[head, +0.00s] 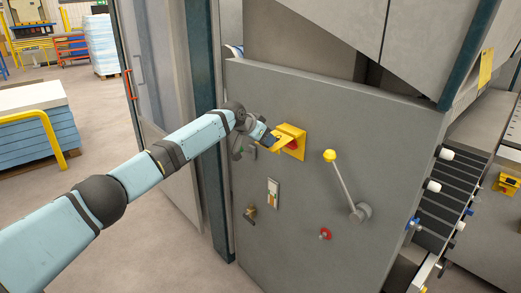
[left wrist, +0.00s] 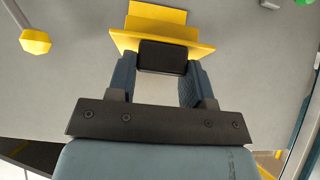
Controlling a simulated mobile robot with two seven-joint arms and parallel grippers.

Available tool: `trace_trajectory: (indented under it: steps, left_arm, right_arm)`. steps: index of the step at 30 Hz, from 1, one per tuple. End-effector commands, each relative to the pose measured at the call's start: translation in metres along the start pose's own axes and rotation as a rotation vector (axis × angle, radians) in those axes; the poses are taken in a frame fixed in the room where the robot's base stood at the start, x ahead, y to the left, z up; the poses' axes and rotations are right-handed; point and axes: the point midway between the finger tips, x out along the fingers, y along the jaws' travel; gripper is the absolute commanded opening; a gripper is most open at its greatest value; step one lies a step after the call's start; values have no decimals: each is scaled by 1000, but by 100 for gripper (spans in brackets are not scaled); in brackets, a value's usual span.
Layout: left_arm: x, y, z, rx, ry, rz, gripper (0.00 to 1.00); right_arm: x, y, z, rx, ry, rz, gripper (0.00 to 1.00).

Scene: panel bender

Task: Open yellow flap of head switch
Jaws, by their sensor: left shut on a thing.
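The yellow flap (head: 291,130) of the head switch is on the grey machine panel in the head view, standing out from it. A red switch part (head: 292,145) shows beside and below the flap's edge. My left gripper (head: 270,137) is at the flap's left, outer side. In the left wrist view, its two blue fingers (left wrist: 161,72) are closed on a dark block at the near edge of the yellow flap (left wrist: 160,33). The flap's exact angle is hard to tell. My right gripper is in neither view.
A lever with a yellow knob (head: 330,156) stands to the right of the flap. Below are a small switch plate (head: 273,192), a brass valve (head: 249,215) and a red knob (head: 325,233). The floor at left is open, with stacked sheets (head: 40,150) beyond.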

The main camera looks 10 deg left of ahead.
Motion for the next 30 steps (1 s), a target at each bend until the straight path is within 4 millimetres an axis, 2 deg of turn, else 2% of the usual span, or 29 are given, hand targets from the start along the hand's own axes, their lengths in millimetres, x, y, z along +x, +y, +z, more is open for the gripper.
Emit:
trace_trajectory:
  steps: [1,8,18,30]
  left_arm:
    - [-2,0,-14,-1,-22,2,4]
    - [-4,-3,-30,1,-178,3,4]
    - [-7,-5,-38,3,-177,1,4]
    - [-7,-6,-39,5,-176,-1,4]
  right_arm:
    - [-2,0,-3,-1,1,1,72]
    - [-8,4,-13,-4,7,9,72]
    - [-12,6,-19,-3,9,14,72]
    - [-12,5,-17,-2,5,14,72]
